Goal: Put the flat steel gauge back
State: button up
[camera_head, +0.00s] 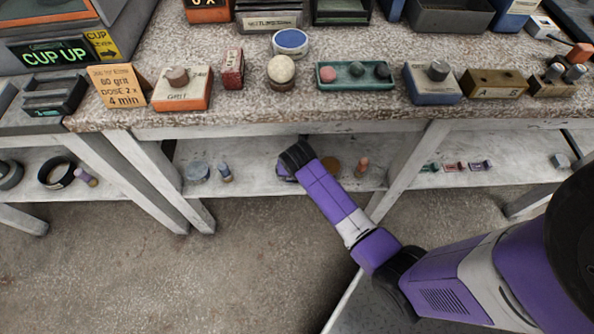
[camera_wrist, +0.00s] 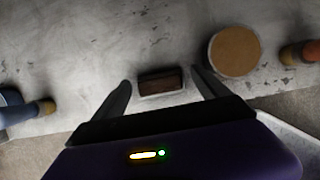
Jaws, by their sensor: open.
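My gripper (camera_wrist: 161,78) is open, with one dark finger on each side in the wrist view. Between and just beyond the fingertips is a small block (camera_wrist: 160,82) with a dark brown top and a pale front edge. It lies on the grey lower shelf (camera_wrist: 75,55). I cannot tell whether this block is the flat steel gauge or a holder, or whether the fingers touch it. No other thing is clearly a flat steel gauge. In the head view my arm's end covers this spot on the lower shelf (camera_head: 400,180).
A tan disc (camera_wrist: 235,52) lies close to the right finger; a reddish peg (camera_wrist: 300,52) stands beyond it. A blue, brown-topped peg (camera_wrist: 28,112) stands at left. The bench top (camera_head: 230,122) overhangs the shelf, carrying a green tray (camera_head: 354,87) and several blocks. Bench legs (camera_head: 408,165) flank the bay.

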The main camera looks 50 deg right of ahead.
jog(key=shift+s+a+r, duration=0.1)
jog(key=shift+a+r, duration=0.05)
jog(key=shift+r, duration=0.4)
jog(key=p+v, duration=0.2)
jog(key=v, duration=0.2)
jog(key=shift+s+a+r, duration=0.15)
jog(key=shift+a+r, duration=0.05)
jog(key=shift+r, duration=0.1)
jog(key=s+a+m+t+y+p, duration=0.1)
jog(key=s+a+m+t+p, duration=0.3)
jog(key=s+a, duration=0.85)
jog(key=s+a+r+m+t+y, duration=0.1)
jog(key=s+a+r+m+t, duration=0.1)
jog(key=r+m, duration=0.5)
jog(key=s+a+r+m+t+b, duration=0.1)
jog(key=s+r+m, duration=0.4)
jog(key=r, duration=0.7)
jog(key=s+a+r+m+t+y+b, duration=0.1)
jog(key=s+a+r+m+t, duration=0.1)
jog(key=r+m+t, duration=0.3)
notch_tip(320, 180, up, 6)
jog(key=s+m, duration=0.1)
jog(key=m, duration=0.3)
jog(key=shift+s+a+m+y, duration=0.3)
jog(key=shift+s+a, duration=0.05)
jog(key=shift+a, duration=0.05)
